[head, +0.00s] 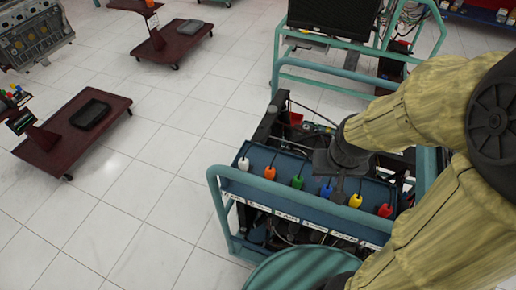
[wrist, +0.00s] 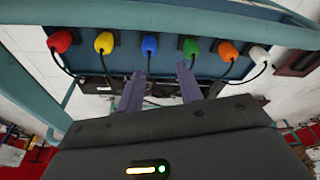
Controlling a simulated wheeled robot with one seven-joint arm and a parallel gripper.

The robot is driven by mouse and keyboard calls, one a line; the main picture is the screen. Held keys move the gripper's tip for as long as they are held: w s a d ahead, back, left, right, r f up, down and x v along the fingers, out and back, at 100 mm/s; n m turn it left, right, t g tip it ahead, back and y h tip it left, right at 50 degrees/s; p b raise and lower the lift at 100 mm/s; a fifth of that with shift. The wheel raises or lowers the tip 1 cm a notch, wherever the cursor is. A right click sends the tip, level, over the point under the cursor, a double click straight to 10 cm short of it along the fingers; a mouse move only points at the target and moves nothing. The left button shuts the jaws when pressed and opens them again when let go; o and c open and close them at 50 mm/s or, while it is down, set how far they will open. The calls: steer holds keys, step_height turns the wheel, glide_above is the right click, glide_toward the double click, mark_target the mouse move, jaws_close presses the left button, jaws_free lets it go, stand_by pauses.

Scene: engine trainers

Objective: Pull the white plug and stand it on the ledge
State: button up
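The white plug (head: 243,164) is at the left end of a row of coloured plugs on the blue panel (head: 283,164) of the teal-framed trainer. In the wrist view the white plug (wrist: 259,54) is at the right end, seated at the panel with a cable hanging from it. My gripper (wrist: 162,78) is open and empty, its two purple-grey fingers apart, below the blue and green plugs and well to the left of the white one. In the head view my gripper (head: 340,188) is over the row near the blue plug. I cannot tell which surface is the ledge.
Orange (head: 270,172), green (head: 297,182), blue (head: 326,190), yellow (head: 355,200) and red (head: 385,210) plugs line the panel. A teal rail (head: 290,196) runs in front. Dark red carts (head: 50,145) stand at the left, with open tiled floor between.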

steer(key=shift+w+a, duration=0.2)
steer(key=shift+w, duration=0.05)
steer(key=shift+o, duration=1.2)
steer(key=shift+s, duration=0.25)
steer(key=m+g+p, duration=0.3)
steer(key=m+p, duration=0.1)
steer(key=p, duration=1.5)
glide_above(243, 160)
step_height(243, 160, down, 3)
steer(key=shift+r, duration=0.1)
